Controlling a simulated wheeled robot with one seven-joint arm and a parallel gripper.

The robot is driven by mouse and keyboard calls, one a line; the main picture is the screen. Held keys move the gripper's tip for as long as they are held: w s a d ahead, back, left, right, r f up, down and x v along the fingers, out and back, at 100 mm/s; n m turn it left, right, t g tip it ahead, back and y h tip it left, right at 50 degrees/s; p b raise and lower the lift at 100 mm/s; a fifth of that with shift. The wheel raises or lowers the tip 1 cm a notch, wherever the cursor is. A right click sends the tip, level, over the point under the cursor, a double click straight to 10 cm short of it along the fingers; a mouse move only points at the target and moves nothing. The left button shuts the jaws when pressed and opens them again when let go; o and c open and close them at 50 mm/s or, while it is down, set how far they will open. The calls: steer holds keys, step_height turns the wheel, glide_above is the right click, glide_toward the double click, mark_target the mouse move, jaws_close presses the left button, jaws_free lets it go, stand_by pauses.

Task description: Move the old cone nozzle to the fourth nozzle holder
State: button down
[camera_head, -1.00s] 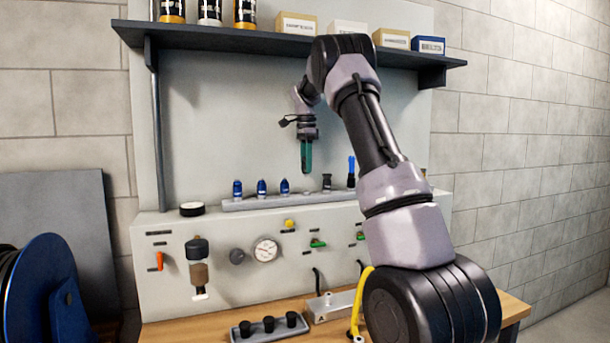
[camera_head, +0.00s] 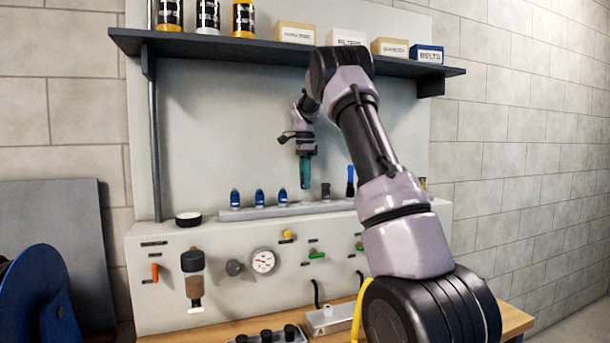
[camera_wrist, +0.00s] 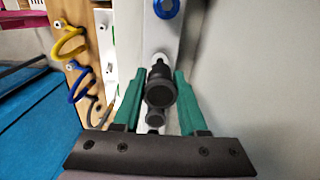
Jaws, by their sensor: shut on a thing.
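My gripper (camera_head: 306,182) has teal fingers pointing down, just above the nozzle rail (camera_head: 240,214). In the wrist view its fingers (camera_wrist: 160,78) are closed around a dark round nozzle (camera_wrist: 160,92), the old cone nozzle. In the head view the nozzle is hardly visible between the fingers. The fourth nozzle holder (camera_wrist: 160,58) shows as a pale ring on the rail, just past the nozzle's tip. Whether the tip touches it I cannot tell. In the head view the gripper is over the spot right of the third blue nozzle (camera_head: 282,196).
Two more blue nozzles (camera_head: 259,198) stand to the left on the rail. A dark nozzle (camera_head: 326,189) and a blue brush (camera_head: 350,181) stand close to the right. A shelf (camera_head: 270,46) with bottles and boxes hangs above. A black round lid (camera_head: 188,219) lies left of the rail.

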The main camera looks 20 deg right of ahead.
steer(key=shift+f, duration=1.45)
steer(key=shift+f, duration=0.55)
stand_by(1.0)
steer(key=shift+c, duration=1.9)
jaws_free()
step_height(320, 180, up, 11)
steer(key=shift+f, duration=0.1)
